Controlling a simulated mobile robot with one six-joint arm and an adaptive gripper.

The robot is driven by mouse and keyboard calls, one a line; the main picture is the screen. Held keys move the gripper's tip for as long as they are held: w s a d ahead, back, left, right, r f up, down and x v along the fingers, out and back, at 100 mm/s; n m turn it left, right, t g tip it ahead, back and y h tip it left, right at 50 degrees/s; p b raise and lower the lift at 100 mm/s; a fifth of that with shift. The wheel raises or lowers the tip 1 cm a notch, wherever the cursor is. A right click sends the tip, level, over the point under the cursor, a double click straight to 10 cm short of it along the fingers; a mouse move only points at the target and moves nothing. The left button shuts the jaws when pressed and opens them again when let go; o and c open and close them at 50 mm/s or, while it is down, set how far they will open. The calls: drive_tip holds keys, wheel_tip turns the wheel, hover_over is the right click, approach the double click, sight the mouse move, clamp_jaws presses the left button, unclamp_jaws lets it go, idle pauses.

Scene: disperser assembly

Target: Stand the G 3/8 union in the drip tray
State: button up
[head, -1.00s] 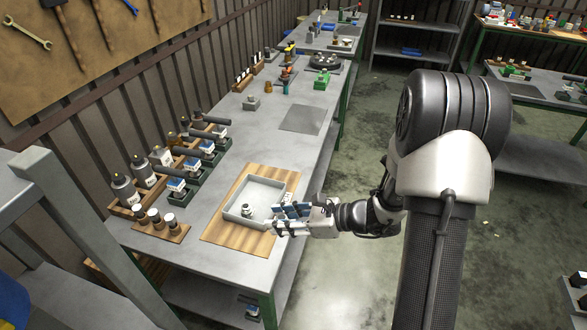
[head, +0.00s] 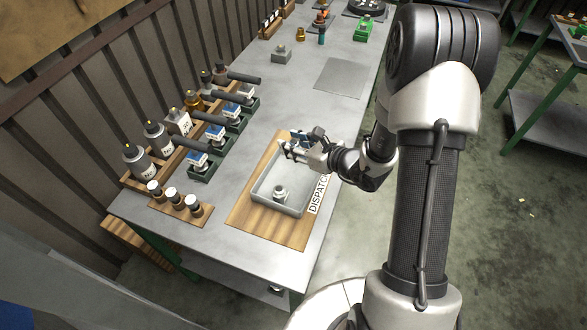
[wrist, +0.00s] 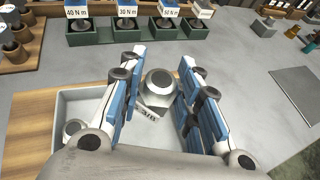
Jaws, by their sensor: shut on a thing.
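The G 3/8 union (wrist: 158,88) is a grey metal hex fitting with a round dark top, marked 3/8, seen in the wrist view. My gripper (wrist: 155,92) is shut on it between blue-padded fingers. In the head view my gripper (head: 290,147) is at the far rim of the drip tray; the held union is not clear there. The drip tray (head: 262,190) is a shallow pale grey box, also in the wrist view (wrist: 66,103). Another metal fitting (head: 280,192) stands inside it, at lower left in the wrist view (wrist: 75,127). My fingers and palm hide part of the tray.
Green holders with torque labels (head: 205,168), bottles (head: 137,163) and a rack of small capped jars (head: 172,196) stand left. A grey mat (head: 341,78) lies on clear bench behind.

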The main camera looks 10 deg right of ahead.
wheel_tip(320, 180, down, 9)
drive_tip(key=shift+w+b, duration=0.1)
drive_tip(key=shift+b, duration=1.05)
drive_tip(key=shift+f, duration=0.15)
drive_tip(key=o, duration=1.2)
